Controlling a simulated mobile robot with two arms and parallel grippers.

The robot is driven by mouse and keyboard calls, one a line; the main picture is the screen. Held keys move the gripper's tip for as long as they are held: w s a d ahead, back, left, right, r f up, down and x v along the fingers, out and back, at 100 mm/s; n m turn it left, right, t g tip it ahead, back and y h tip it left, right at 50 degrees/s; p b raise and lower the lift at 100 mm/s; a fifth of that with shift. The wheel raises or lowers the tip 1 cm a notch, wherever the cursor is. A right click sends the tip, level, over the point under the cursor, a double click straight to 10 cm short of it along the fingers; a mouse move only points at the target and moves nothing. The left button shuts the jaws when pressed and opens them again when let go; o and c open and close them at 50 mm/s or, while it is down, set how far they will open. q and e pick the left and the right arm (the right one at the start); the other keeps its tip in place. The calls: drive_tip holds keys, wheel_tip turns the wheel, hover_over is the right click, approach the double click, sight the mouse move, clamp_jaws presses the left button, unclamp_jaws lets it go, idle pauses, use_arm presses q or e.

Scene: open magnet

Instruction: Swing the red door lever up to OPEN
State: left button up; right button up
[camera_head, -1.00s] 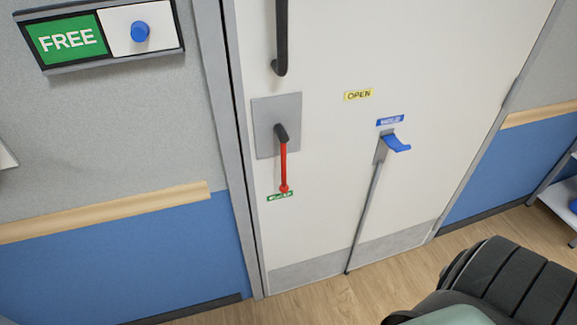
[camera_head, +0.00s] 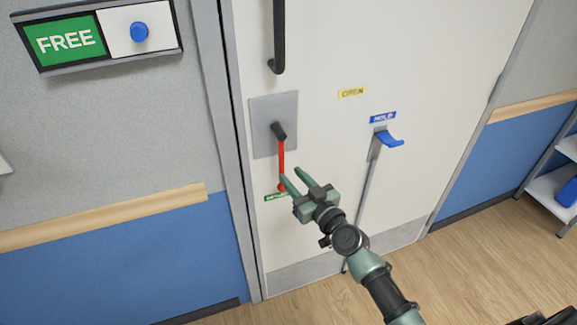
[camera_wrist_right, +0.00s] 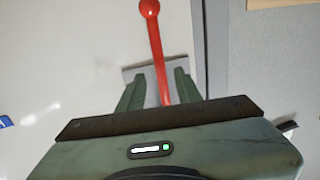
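The red door lever (camera_head: 281,158) hangs down from a black hub on a grey plate (camera_head: 262,108) on the white door. Its lower end is beside a green label (camera_head: 275,197), partly hidden by my gripper. A yellow OPEN label (camera_head: 352,92) is up and to the right of the lever. My right gripper (camera_head: 291,174) is open, with its fingers pointing at the lever's lower part. In the right wrist view the lever (camera_wrist_right: 158,55) runs between the two spread fingers (camera_wrist_right: 158,88), and its red ball end shows beyond them. I cannot tell whether they touch. My left gripper is not in view.
A blue hold lever (camera_head: 388,138) on a grey rod is right of the red lever. A black pull handle (camera_head: 279,40) is above it. A FREE sign (camera_head: 65,40) with a blue knob is on the left wall.

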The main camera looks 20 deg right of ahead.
sight(283, 167)
drive_tip(key=x, duration=0.6)
drive_tip(key=shift+w+a, duration=0.1)
drive_tip(key=shift+w, duration=0.05)
drive_tip(key=shift+f, duration=0.1)
clamp_jaws()
idle(1.2)
